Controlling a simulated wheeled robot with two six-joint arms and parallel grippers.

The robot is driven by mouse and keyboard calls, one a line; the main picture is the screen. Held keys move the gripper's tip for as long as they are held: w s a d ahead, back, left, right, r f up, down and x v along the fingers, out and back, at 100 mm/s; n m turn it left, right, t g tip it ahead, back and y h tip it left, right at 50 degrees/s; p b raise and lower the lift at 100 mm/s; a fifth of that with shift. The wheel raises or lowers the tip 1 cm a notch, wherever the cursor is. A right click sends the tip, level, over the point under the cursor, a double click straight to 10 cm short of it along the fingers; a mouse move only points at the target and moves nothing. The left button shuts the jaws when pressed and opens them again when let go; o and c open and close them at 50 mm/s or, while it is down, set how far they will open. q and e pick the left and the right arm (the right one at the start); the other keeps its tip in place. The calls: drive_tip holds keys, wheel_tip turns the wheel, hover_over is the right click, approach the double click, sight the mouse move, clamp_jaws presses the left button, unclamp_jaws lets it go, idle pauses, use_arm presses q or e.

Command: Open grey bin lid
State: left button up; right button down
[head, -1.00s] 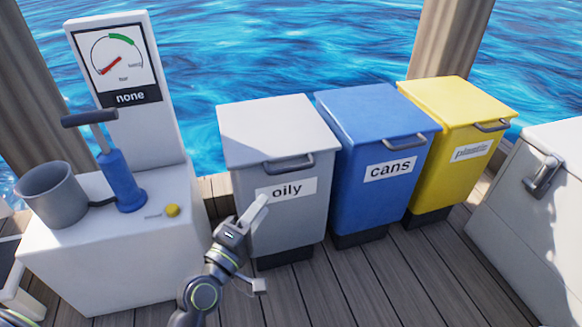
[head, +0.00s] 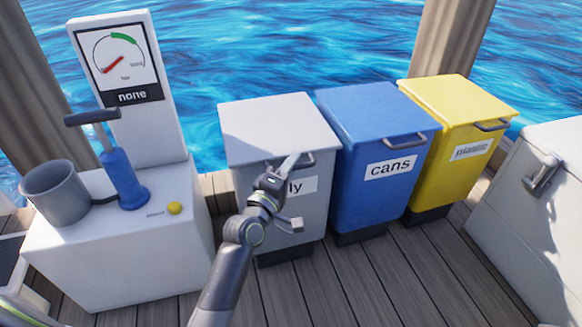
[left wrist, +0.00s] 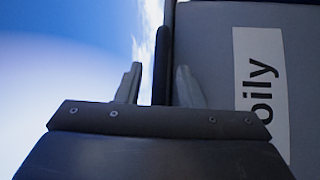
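The grey bin (head: 250,190) labelled "oily" stands at the left of the bin row, its flat light-grey lid (head: 278,122) down. Its handle (head: 305,159) is on the lid's front edge, partly hidden by my gripper. My left gripper (head: 297,190) is open in front of the bin and covers part of the label. In the left wrist view the two fingers (left wrist: 160,84) are apart, and a dark bar (left wrist: 162,62), seemingly the handle, shows between them. I cannot tell if they touch it. My right gripper is out of view.
A blue "cans" bin (head: 375,150) and a yellow bin (head: 450,120) stand to the right. A white stand with a gauge, a blue pump (head: 122,180) and a grey cup (head: 57,190) is at left. A white box (head: 540,220) is far right. The deck in front is clear.

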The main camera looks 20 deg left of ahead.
use_arm(q)
clamp_jaws()
drive_tip(key=shift+r+p, duration=0.15)
drive_tip(key=shift+p, duration=0.15)
idle(0.4)
